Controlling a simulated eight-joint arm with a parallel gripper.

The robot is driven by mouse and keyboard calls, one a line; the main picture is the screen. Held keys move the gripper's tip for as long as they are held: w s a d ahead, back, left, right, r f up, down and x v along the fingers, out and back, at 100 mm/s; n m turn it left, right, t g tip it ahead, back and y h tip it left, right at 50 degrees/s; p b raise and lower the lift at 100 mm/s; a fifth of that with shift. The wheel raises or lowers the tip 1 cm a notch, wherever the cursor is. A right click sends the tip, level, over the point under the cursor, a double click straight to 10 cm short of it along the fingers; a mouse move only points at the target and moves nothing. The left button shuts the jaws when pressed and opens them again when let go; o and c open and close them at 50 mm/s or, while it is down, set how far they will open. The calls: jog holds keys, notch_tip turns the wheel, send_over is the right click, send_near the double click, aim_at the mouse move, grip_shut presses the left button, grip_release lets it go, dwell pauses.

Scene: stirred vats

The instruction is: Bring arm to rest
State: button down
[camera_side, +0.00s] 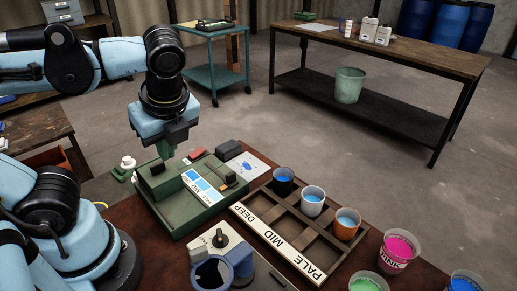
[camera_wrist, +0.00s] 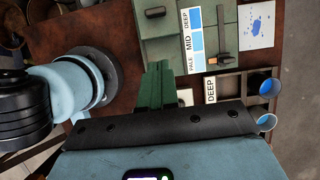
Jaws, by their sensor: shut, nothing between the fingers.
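My gripper (camera_side: 166,154) hangs empty above the back left part of the green box-like device, its green fingers pointing down. In the wrist view the fingers (camera_wrist: 158,68) are together, with nothing between them. The device (camera_side: 178,217) carries a blue-shaded card (camera_side: 204,184) marked PALE, MID and DEEP. In the side view I cannot tell exactly how far the fingertips are above it.
A grey-and-blue machine (camera_side: 235,254), a pink-filled cup (camera_side: 395,257), a green-filled cup (camera_side: 367,285) and a blue-filled cup (camera_side: 466,286) stand in front.

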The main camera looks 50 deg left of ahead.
jog(key=w+f+n+t+h, duration=0.4)
jog(key=w+n+t, duration=0.3)
jog(key=n, duration=1.1)
jog(key=w, duration=0.2)
jog(key=shift+w+d, duration=0.25)
jog(key=shift+w, duration=0.05)
